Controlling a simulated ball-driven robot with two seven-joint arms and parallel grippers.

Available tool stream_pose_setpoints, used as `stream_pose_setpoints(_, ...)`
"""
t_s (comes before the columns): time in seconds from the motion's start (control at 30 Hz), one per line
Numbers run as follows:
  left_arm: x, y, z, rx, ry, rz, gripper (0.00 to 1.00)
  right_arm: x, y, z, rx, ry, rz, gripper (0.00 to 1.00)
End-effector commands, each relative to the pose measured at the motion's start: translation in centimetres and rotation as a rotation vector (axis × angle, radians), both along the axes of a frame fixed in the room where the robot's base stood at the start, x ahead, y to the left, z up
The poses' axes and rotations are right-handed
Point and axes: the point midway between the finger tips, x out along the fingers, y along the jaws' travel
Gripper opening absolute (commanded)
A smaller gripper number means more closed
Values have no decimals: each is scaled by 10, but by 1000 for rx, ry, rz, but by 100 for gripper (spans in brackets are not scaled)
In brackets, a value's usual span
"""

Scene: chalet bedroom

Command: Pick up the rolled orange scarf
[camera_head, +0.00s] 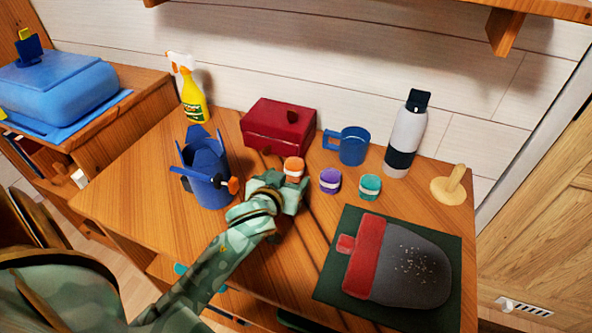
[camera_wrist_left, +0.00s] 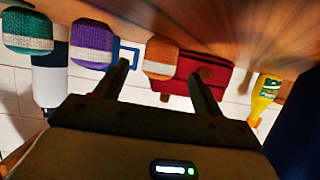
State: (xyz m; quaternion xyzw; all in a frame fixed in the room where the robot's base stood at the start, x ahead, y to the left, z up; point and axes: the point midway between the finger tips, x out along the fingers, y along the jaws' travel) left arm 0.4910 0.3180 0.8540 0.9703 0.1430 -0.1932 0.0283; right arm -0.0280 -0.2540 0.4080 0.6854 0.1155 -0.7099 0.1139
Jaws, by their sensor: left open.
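The rolled orange scarf (camera_head: 294,166) stands on the wooden table in front of the dark red box, with a pale band around it. My left gripper (camera_head: 290,186) is just on the near side of it, low over the table, and hides its lower part. In the left wrist view, which is upside down, the orange scarf (camera_wrist_left: 161,60) appears between the two open fingers (camera_wrist_left: 160,76). I cannot tell whether the fingertips reach around it. A rolled purple scarf (camera_head: 330,181) and a rolled teal scarf (camera_head: 370,187) stand to its right. My right gripper is not in view.
The red box (camera_head: 278,128), a blue mug (camera_head: 348,146) and a bottle (camera_head: 406,135) stand behind. A blue holder (camera_head: 209,180) with tools is left of my gripper. A dark green mat (camera_head: 330,283) with a grey and red item lies at right.

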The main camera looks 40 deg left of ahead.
Motion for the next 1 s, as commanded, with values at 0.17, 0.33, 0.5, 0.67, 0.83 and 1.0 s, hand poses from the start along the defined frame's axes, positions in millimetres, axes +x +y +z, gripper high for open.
stream_pose_setpoints(0.17, 15, 5, -1, 0, 0, 0, 68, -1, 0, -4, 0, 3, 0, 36)
stream_pose_setpoints(0.33, 42, 13, -2, 2, 0, -1, 68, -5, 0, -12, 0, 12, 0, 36)
stream_pose_setpoints(0.5, 57, 18, -7, 1, 2, -1, 68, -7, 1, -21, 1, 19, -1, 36)
stream_pose_setpoints(0.67, 58, 17, -5, -1, 2, -1, 68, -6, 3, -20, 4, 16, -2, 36)
stream_pose_setpoints(0.83, 58, 17, -5, -1, 1, -1, 38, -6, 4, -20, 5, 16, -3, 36)
stream_pose_setpoints(1.0, 58, 17, -4, -1, 1, -1, 20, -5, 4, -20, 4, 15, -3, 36)
